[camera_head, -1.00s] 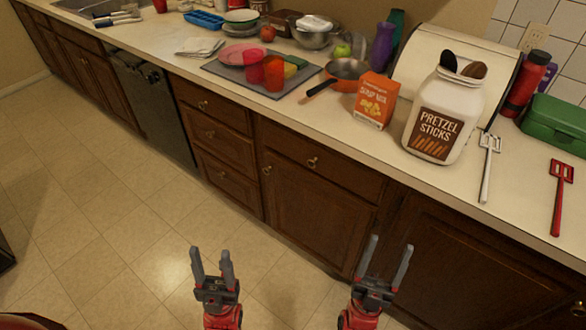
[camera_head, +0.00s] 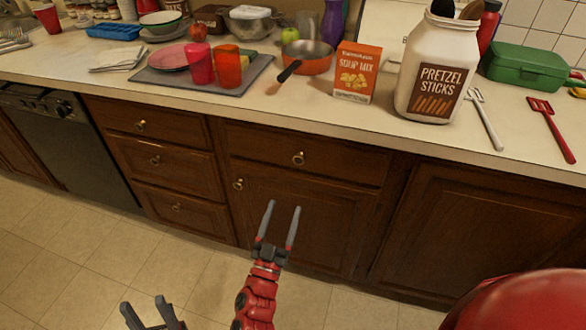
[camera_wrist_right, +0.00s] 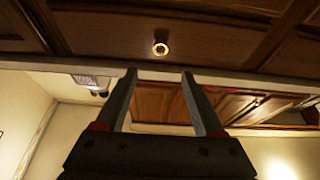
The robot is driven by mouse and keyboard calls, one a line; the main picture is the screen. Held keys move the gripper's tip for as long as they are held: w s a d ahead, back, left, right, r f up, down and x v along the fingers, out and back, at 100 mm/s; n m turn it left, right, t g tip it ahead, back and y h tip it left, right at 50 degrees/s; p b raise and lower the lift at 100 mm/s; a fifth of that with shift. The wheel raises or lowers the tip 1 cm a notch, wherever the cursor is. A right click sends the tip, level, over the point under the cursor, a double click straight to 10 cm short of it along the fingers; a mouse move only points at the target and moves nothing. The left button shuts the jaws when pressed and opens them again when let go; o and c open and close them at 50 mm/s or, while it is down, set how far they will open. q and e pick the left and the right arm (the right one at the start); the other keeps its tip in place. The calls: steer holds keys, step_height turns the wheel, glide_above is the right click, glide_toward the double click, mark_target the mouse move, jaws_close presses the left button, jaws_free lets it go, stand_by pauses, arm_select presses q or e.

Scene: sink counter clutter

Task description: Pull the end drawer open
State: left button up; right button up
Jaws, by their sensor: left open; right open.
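The brown wooden cabinet has a wide drawer (camera_head: 335,158) under the counter, with a small brass knob (camera_head: 298,158). A stack of three narrower drawers (camera_head: 178,128) is to its left, each with a knob. All these drawers are shut. My right gripper (camera_head: 282,208) is open and empty, in front of the cabinet door below the wide drawer. In the right wrist view, a round brass knob (camera_wrist_right: 160,49) on a wooden panel shows beyond the open fingertips (camera_wrist_right: 158,74), not between them. My left gripper (camera_head: 145,305) is open and empty, low at the bottom edge.
A cabinet door (camera_head: 295,215) is below the wide drawer, and a dark dishwasher (camera_head: 65,140) is to the left. The counter (camera_head: 225,115) holds a pretzel jar (camera_head: 430,70), a soup box (camera_head: 356,72) and other clutter. The floor (camera_head: 60,260) in front is clear.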

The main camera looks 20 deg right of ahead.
mark_target(298, 162)
steer(key=x, duration=1.3)
steer(key=shift+w+f+b, duration=0.1)
steer(key=shift+f+b, duration=0.05)
steer(key=shift+b, duration=0.2)
steer(key=shift+c, duration=0.2)
jaws_close()
stand_by(0.4)
